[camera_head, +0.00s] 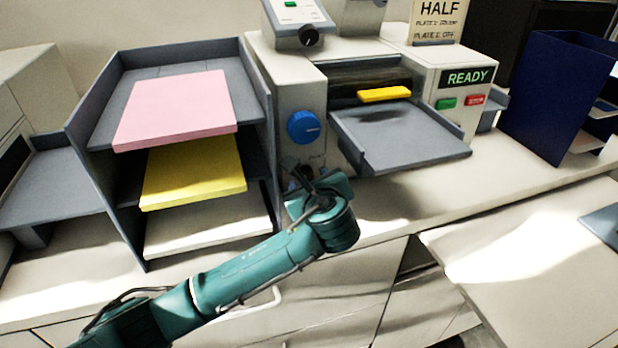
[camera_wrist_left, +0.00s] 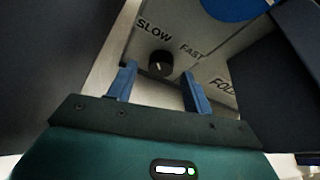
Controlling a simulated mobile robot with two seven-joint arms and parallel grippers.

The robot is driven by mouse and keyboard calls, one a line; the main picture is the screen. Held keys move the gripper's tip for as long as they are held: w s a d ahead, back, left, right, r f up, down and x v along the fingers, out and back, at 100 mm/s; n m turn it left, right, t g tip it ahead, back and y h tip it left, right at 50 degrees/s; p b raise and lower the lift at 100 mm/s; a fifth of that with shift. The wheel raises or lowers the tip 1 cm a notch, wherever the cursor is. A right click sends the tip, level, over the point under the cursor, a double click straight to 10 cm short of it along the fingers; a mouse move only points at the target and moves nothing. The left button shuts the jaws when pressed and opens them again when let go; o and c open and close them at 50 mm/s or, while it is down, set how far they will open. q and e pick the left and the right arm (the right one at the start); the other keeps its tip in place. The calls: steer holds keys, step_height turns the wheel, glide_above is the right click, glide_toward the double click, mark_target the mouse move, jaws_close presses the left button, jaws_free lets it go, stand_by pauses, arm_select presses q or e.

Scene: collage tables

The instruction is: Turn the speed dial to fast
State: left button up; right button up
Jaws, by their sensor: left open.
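The speed dial (camera_wrist_left: 160,64) is a small black knob with a pale mark, on a light panel in the left wrist view. The word SLOW stands at its upper left and FAST at its upper right. The exact direction of the mark is hard to read. My left gripper (camera_wrist_left: 157,85) is open, with its two blue fingers apart and the dial showing between and just beyond their tips. In the head view my left gripper (camera_head: 308,186) is at the machine's front panel, below the blue knob, and largely hides the dial. My right gripper is not in view.
The blue knob (camera_head: 303,127) sits just above; its edge shows in the left wrist view (camera_wrist_left: 235,8). A grey output tray (camera_head: 420,155) juts out right of my gripper. A rack (camera_head: 95,165) with pink and yellow stacks stands left. A READY display (camera_head: 467,77) is lit.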

arm_select(q)
steer(key=shift+w+f, duration=0.15)
steer(key=shift+w, duration=0.3)
steer(key=c, duration=1)
steer(key=shift+o, duration=0.2)
steer(key=shift+m+g+y, duration=0.3)
steer(key=shift+m+y, duration=0.4)
steer(key=shift+m, duration=0.3)
steer(key=shift+d+m+y, duration=0.1)
steer(key=shift+m+y, duration=0.4)
steer(key=shift+m, duration=0.4)
steer(key=o, duration=1)
steer(key=shift+c, duration=0.2)
steer(key=shift+s, duration=0.1)
